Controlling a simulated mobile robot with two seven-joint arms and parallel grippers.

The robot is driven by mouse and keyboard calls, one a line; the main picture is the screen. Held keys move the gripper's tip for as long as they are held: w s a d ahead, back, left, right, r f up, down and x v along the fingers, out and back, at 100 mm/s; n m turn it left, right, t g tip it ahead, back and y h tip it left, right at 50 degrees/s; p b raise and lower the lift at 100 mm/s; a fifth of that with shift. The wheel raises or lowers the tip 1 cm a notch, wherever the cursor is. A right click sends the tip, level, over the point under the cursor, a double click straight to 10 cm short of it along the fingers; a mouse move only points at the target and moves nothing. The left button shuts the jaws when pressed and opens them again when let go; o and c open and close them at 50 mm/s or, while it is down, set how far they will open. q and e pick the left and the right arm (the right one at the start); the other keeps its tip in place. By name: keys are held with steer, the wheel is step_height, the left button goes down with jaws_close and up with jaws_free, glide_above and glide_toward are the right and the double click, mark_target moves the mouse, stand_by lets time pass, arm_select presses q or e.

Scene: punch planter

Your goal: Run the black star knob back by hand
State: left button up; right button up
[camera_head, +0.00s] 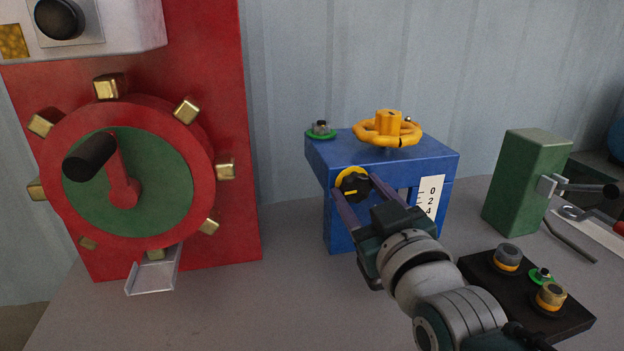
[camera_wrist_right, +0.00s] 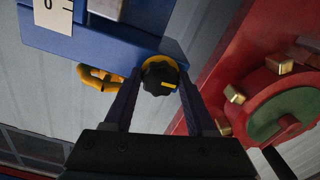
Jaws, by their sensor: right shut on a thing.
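The black star knob (camera_head: 354,185) with a yellow collar sits on the front face of the blue box (camera_head: 336,160). It also shows in the right wrist view (camera_wrist_right: 160,76), with a yellow mark on its face. My right gripper (camera_head: 358,192) has a finger on either side of the knob and is shut on it. The knob is still on the box. My left gripper is in neither view.
A yellow handwheel (camera_head: 388,130) and a green-based fitting (camera_head: 320,131) sit on top of the box. A red wheel (camera_head: 190,130) with brass blocks stands left. A dark plate (camera_head: 570,322) with knobs and a green block (camera_head: 520,180) are right. The bench front left is clear.

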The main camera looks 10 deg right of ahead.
steer(key=n, duration=0.5)
steer(key=shift+b, duration=0.3)
steer(key=shift+n+b, duration=0.3)
steer(key=shift+n, duration=1.4)
steer(key=shift+r, duration=0.1)
steer(key=shift+n, duration=0.3)
steer(key=o, duration=1.4)
